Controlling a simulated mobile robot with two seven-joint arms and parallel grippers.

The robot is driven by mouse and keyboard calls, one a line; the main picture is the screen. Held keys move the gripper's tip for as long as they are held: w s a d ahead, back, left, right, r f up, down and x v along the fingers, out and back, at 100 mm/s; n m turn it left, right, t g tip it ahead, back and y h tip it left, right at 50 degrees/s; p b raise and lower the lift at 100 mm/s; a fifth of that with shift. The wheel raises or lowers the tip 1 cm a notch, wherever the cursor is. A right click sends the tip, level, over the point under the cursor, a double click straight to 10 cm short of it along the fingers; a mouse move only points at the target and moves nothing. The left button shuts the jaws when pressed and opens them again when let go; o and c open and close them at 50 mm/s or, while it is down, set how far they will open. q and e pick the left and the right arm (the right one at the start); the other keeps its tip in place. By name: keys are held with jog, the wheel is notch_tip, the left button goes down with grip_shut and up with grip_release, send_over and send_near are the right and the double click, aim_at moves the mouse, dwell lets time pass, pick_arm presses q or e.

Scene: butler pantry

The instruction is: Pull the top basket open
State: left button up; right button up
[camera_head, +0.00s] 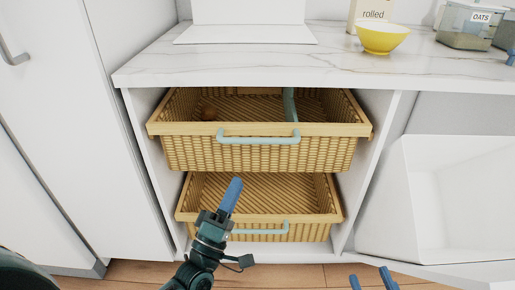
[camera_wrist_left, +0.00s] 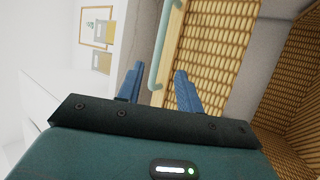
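The top basket (camera_head: 200,150) is a wicker drawer with a pale wooden rim, in the white cabinet under the counter. Its pale teal bar handle (camera_head: 258,139) runs across the front. My left gripper (camera_head: 235,184) is below and in front of this handle, left of its middle. In the left wrist view its two blue fingers are apart, and the handle (camera_wrist_left: 159,50) shows between and beyond their tips, with nothing clearly gripped. My right gripper (camera_head: 371,272) is open and empty at the bottom edge.
The lower basket (camera_head: 325,228) with its teal handle (camera_head: 270,231) is below. A marble counter (camera_head: 220,68) overhangs, bearing a yellow bowl (camera_head: 382,40) and an oats container (camera_head: 465,25). A white open bin (camera_head: 440,190) stands at right; a tall white cabinet (camera_head: 70,120) at left.

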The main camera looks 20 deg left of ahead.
aim_at(257, 141)
pick_arm(q)
jog(key=b+x, duration=0.1)
jog(key=x, duration=1.1)
jog(key=shift+w+d+r, duration=0.15)
jog(key=shift+w+r, duration=0.05)
jog(key=shift+w, duration=0.05)
grip_shut()
